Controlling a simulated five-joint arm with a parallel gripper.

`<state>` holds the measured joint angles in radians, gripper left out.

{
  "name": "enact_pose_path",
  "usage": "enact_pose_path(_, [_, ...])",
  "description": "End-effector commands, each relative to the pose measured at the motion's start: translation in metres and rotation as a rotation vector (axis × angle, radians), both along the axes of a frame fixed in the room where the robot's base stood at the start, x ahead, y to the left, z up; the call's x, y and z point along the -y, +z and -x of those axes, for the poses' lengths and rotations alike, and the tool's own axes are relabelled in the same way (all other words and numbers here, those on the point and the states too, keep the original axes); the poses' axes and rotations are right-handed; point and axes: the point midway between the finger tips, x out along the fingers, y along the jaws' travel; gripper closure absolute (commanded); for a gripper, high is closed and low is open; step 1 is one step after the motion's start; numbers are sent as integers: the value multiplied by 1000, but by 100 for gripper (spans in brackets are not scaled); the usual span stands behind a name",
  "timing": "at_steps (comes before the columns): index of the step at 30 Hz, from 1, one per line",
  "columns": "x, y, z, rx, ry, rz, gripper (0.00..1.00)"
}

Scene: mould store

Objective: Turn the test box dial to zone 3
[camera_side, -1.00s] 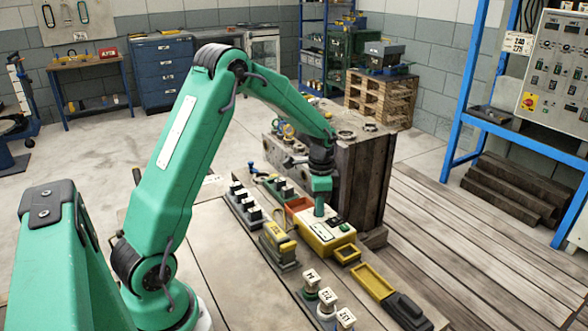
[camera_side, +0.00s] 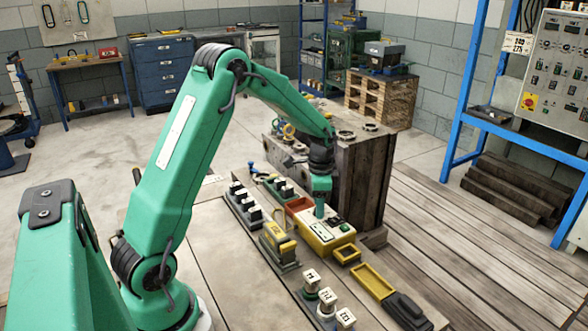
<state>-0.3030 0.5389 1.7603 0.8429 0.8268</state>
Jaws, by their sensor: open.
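The test box (camera_side: 322,234) is yellow with a pale top panel and stands on the wooden table beside a dark wooden block. My gripper (camera_side: 320,210) points down over the far part of its top panel, at or just above it. The dial is not clearly visible and may be hidden by the gripper. The fingers are too small to make out, and I cannot tell whether they touch the box. Small dark and green details show on the panel, but no zone marks can be read.
A yellow tray (camera_side: 372,281) and a black tool (camera_side: 407,310) lie to the front right. A yellow-and-grey device (camera_side: 278,243) stands left of the box. Labelled pegs (camera_side: 327,300) stand in front. The large wooden block (camera_side: 362,180) rises close behind the gripper.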

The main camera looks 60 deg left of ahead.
Motion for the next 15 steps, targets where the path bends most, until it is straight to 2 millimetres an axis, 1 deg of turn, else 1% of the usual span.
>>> enact_pose_path(5, [0, 13, -1, 3, 0, -1, 53])
enact_pose_path(15, [0, 56, -1, 4, 0, -1, 53])
